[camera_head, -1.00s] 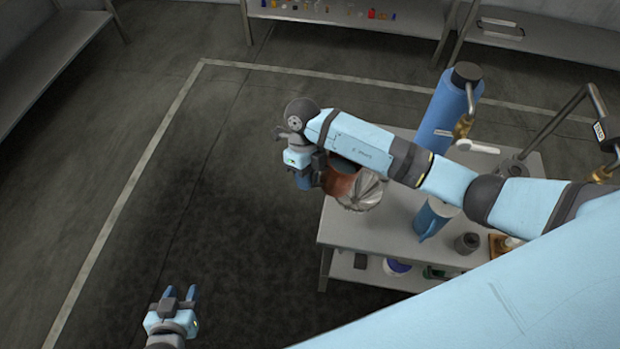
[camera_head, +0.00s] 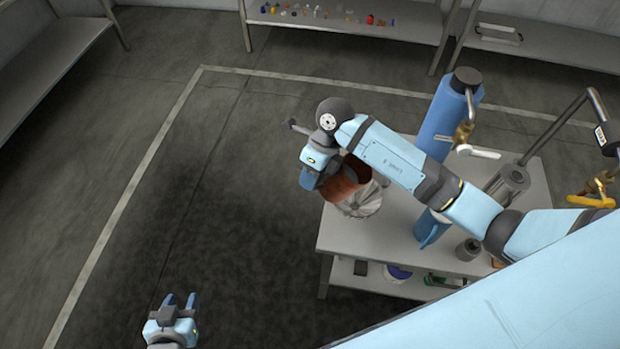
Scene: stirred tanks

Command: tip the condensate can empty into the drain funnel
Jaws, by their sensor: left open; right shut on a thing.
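The condensate can appears to be the copper-brown vessel (camera_head: 345,186) at the left end of the table. It is tilted, and my arm hides part of it. My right gripper (camera_head: 313,178) is shut on it from its left side. A silver, ribbed, flared piece (camera_head: 362,204), apparently the drain funnel, shows just below and right of the can. I cannot tell whether the two touch, and the can's mouth and contents are hidden. My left gripper (camera_head: 180,303) is open and empty over the floor at the lower left.
A grey table (camera_head: 385,240) carries a tall blue cylinder (camera_head: 440,120) with a brass valve, a blue jug (camera_head: 428,228) partly under my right arm, and a small dark grey pot (camera_head: 468,249). Several small items lie on its lower shelf. The floor to the left is clear.

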